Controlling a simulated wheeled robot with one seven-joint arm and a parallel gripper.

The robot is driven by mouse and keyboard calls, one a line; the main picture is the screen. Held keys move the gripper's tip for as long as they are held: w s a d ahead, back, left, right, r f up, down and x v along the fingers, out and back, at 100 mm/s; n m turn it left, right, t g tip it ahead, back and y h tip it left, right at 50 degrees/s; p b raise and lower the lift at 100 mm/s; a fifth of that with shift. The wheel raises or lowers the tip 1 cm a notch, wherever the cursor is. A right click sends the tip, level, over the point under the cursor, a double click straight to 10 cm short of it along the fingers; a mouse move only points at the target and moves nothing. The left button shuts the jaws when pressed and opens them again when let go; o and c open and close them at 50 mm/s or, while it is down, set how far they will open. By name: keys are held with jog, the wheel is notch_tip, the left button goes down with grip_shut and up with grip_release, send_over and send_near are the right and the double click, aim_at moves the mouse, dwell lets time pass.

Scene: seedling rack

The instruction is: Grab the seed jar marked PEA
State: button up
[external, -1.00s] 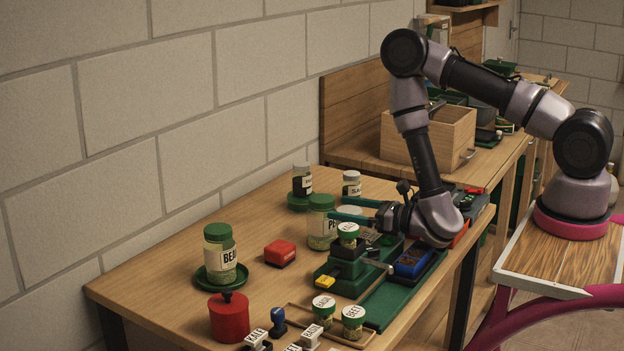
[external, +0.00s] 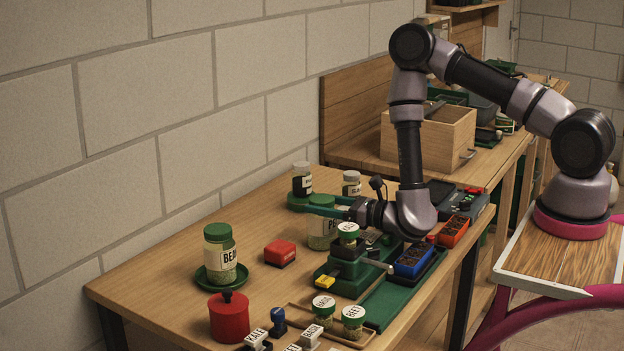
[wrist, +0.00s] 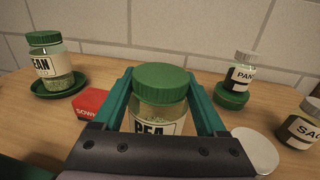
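The PEA jar (external: 320,238) is a clear jar with a green lid and a white label, upright on the wooden bench. In the wrist view the PEA jar (wrist: 158,118) stands between the two green fingers of my gripper (wrist: 160,80), its label facing me and partly cut off by the gripper body. In the external view my gripper (external: 318,207) reaches level from the right, its fingers around the upper part of the jar. The fingers are spread, one on each side. I cannot tell if they touch the glass.
The BEAN jar (external: 220,258) stands on a green saucer at left. A red SOW block (wrist: 92,102) lies left of the PEA jar. A PAN-labelled jar (wrist: 242,72), a SAL-labelled jar (wrist: 302,125) and a pale disc (wrist: 255,150) are at right.

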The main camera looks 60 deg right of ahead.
grip_shut()
jog(key=shift+r, duration=0.15)
